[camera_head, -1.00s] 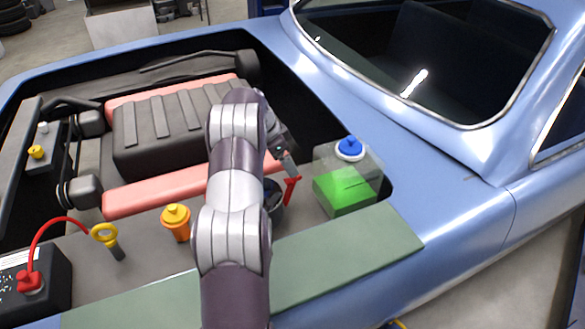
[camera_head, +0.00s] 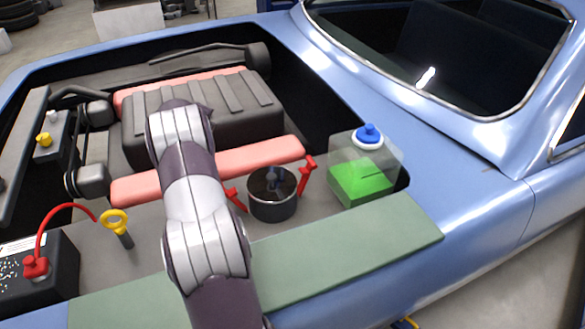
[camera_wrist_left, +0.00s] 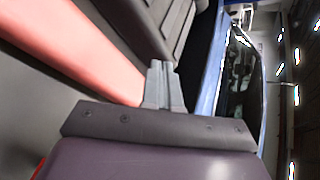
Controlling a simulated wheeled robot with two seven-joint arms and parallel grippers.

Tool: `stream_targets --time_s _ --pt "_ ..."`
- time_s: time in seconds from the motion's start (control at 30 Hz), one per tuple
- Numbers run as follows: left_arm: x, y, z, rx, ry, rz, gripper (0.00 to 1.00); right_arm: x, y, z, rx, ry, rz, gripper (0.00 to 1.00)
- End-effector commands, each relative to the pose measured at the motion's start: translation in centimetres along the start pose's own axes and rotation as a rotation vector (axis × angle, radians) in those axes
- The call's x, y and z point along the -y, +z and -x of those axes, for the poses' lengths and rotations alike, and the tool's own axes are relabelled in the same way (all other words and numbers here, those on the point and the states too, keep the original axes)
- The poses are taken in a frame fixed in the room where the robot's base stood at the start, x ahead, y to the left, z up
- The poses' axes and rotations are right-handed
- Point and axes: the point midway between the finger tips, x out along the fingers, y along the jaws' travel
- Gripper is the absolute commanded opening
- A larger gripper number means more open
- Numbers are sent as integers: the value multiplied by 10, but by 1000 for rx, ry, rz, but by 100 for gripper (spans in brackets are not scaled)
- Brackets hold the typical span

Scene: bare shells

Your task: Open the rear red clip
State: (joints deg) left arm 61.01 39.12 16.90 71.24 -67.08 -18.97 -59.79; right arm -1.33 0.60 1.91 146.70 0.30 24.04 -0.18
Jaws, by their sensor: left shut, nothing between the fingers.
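A black round canister (camera_head: 272,208) stands on the grey deck right of my left arm. A red clip (camera_head: 307,175) stands on its right, windscreen side, its top leaning outward from the canister. A second red clip (camera_head: 236,199) is on its left side, leaning left, close to my arm. My left arm rises from the bottom of the head view, and its gripper is hidden behind the arm there. In the left wrist view my left gripper (camera_wrist_left: 163,75) is shut and empty, near a salmon-red bar (camera_wrist_left: 75,50). My right gripper is not in view.
A clear tank with green liquid (camera_head: 360,185) and a blue cap (camera_head: 368,136) stands right of the canister. A black ribbed engine cover (camera_head: 235,105) lies behind. A yellow dipstick ring (camera_head: 114,222) and a battery (camera_head: 50,268) are at left.

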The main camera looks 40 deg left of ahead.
Motion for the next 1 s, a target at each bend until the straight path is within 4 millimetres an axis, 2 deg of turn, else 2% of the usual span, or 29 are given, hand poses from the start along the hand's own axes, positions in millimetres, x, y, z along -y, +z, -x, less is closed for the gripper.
stream_targets --time_s 0.03,0.07,0.1,0.2,0.23,0.33,0.43,0.57,1.0 --pt "6 -34 4 -161 -94 -91 0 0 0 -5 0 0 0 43" --pt "10 -59 12 -282 -144 -140 0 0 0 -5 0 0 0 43" --pt "12 -91 26 -445 -189 -187 0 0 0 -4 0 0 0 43" --pt "3 -151 66 -784 -221 -229 0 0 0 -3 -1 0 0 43" --pt "0 -161 77 -856 -221 -228 0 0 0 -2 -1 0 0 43" --pt "-1 -177 99 -994 -219 -196 0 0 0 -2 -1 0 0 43" --pt "3 -184 100 -1019 -217 -159 0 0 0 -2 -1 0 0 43" --pt "5 -200 91 -1019 -216 -159 0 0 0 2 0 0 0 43" --pt "16 -278 44 -1016 -218 -161 0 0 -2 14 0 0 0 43"
